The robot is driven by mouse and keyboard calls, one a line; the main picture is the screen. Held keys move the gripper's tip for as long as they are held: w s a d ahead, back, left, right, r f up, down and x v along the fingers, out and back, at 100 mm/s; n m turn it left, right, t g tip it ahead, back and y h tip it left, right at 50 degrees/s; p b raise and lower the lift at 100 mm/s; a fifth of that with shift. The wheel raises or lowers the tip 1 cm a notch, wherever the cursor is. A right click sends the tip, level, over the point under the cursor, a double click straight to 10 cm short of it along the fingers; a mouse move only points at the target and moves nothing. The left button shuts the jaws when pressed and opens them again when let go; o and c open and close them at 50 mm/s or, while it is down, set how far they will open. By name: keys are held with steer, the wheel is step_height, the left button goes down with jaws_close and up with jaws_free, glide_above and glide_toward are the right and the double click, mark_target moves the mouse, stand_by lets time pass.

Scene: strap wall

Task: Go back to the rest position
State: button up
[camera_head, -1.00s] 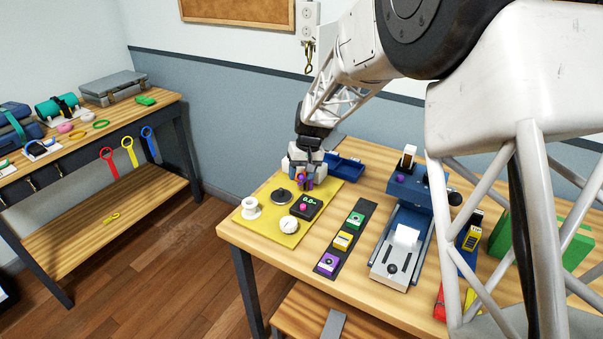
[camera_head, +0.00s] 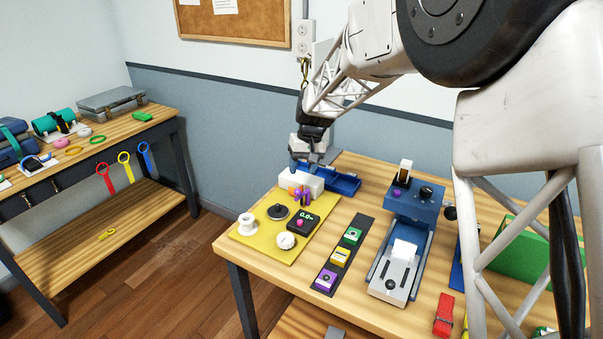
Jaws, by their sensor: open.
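My gripper (camera_head: 312,160) points down above the back of the yellow mat, just over a white block (camera_head: 302,180). It is small in this view, and nothing shows held between its fingers. A small purple and orange item (camera_head: 299,193) sits at the front of the white block. My arm reaches from the upper right down to the gripper. The yellow mat (camera_head: 262,247) also bears a white spool (camera_head: 246,223), a dark round disc (camera_head: 278,211), a black display box (camera_head: 304,222) and a white dial (camera_head: 286,240).
A blue tray (camera_head: 345,184) lies right of the gripper. A dark strip (camera_head: 325,290) holds purple, yellow and green blocks. A blue and grey machine (camera_head: 410,208) stands to its right. A red clip (camera_head: 444,314) and a green box (camera_head: 528,255) lie further right. Air above the yellow mat's front is free.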

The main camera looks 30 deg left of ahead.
steer(key=shift+r, duration=0.1)
stand_by(0.5)
steer(key=s+d+r+m+t, duration=0.1)
steer(key=s+d+r, duration=0.25)
steer(key=d, duration=0.75)
steer(key=s+d+r+m, duration=0.2)
steer(key=d+r, duration=0.3)
steer(key=d, duration=0.7)
steer(key=s+d+r+m+t, duration=0.15)
steer(key=d+r, duration=0.25)
steer(key=d, duration=0.7)
steer(key=s+d+f+m+t+h, duration=0.1)
steer(key=s+d+m, duration=0.3)
steer(key=s+d, duration=2)
steer(key=shift+s+d+f+m+t+h, duration=0.35)
steer(key=shift+s+f, duration=0.35)
steer(key=shift+s, duration=0.5)
